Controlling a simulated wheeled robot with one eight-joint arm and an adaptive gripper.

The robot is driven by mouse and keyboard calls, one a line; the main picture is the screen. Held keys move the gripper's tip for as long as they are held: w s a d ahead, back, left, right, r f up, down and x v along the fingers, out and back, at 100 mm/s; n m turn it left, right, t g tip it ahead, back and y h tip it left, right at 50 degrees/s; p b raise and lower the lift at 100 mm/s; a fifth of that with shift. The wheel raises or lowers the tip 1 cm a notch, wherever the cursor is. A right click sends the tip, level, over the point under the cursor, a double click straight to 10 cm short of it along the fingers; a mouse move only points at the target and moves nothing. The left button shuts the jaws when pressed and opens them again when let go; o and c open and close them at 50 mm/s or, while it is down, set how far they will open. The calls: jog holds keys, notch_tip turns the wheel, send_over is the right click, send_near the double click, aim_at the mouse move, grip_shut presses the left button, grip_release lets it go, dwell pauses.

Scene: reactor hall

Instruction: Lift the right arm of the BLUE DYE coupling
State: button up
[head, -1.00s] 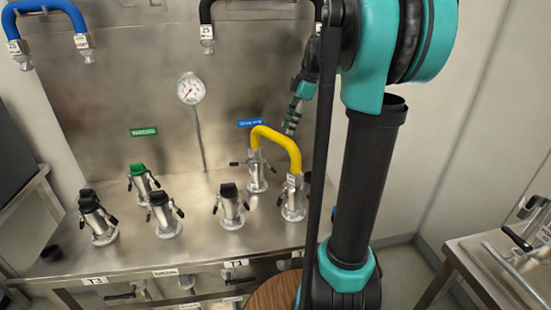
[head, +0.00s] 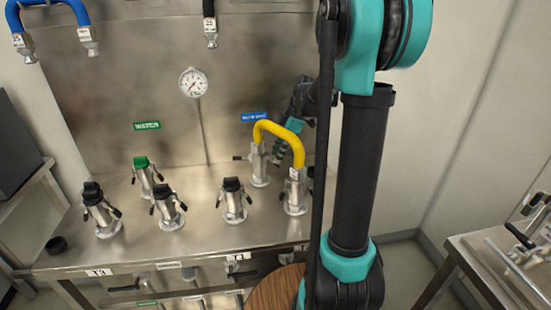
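The BLUE DYE coupling (head: 259,168) is a metal fitting on the steel bench, below a small blue label (head: 255,117) too blurred to read fully. One end of a yellow hose (head: 280,128) sits on it. Its left arm (head: 240,158) sticks out sideways to the left. Its right arm is hard to make out behind the hose and beside my gripper. My gripper (head: 279,158) is just right of the coupling, fingers pointing down, partly covered by the hose. I cannot tell whether it touches the arm or how far its fingers are apart.
The yellow hose's other end sits on a front coupling (head: 295,195). Several capped couplings stand to the left, one with a green cap (head: 141,162) below the WATER label (head: 147,126). A gauge (head: 193,82) is on the back panel. Another bench (head: 480,250) stands at right.

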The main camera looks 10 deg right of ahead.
aim_at(272, 162)
jog(key=shift+x, duration=1.15)
jog(key=shift+c, duration=0.6)
grip_shut()
